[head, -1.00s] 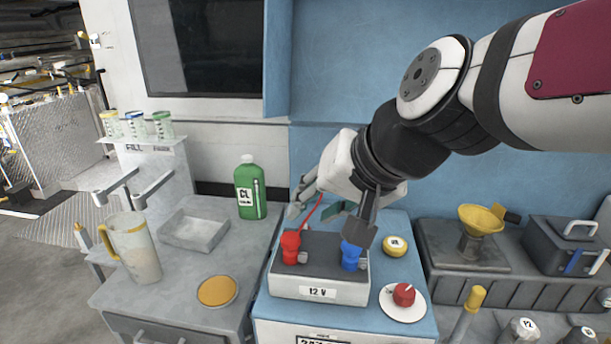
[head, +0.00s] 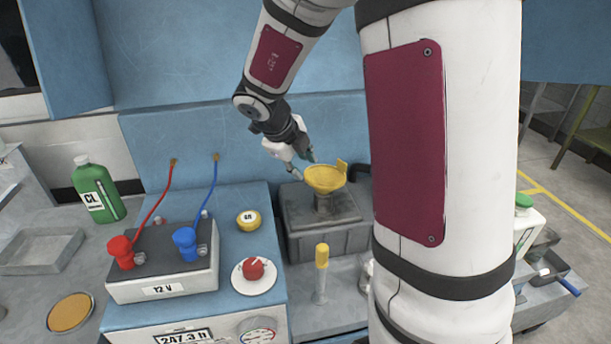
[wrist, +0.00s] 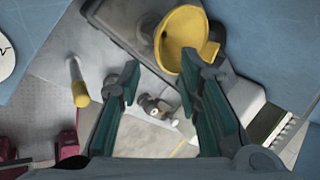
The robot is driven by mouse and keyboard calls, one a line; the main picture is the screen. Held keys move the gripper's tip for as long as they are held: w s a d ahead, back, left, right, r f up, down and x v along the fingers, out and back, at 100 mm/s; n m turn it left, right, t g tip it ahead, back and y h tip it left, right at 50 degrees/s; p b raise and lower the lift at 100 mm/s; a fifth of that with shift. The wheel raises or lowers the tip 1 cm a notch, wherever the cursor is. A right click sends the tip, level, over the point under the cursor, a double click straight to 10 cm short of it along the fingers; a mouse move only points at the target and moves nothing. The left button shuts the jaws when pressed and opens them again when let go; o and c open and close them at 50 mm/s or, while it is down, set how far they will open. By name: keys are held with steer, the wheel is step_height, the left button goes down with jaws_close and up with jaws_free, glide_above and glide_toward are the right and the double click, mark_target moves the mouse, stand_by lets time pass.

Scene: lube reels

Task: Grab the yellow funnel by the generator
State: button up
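The yellow funnel (head: 326,178) stands upright on a grey box, right of the blue generator cabinet (head: 228,215) that carries the 12 V battery. My gripper (head: 302,162) is just behind and left of the funnel's rim in the head view. In the wrist view the funnel (wrist: 188,38) shows at the top, with its tab to the right. My gripper's two fingers (wrist: 165,85) are spread wide with nothing between them. The right finger's tip is close to the funnel's lower edge; I cannot tell if they touch.
The grey box (head: 300,222) under the funnel has a flat top. A yellow-topped post (head: 321,270) stands in front of it. The battery (head: 165,275) with red and blue clamps is left. A green bottle (head: 97,190) is farther left. My arm hides part of the right side.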

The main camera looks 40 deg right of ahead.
mark_target(318, 187)
steer(key=shift+s+d+b+x, duration=0.15)
steer(key=shift+b+x, duration=0.65)
steer(key=shift+x, duration=2.65)
steer(key=shift+s+d+b+x, duration=0.1)
steer(key=shift+b+x, duration=0.65)
steer(key=shift+x, duration=2.65)
steer(key=shift+r, duration=0.1)
jaws_close()
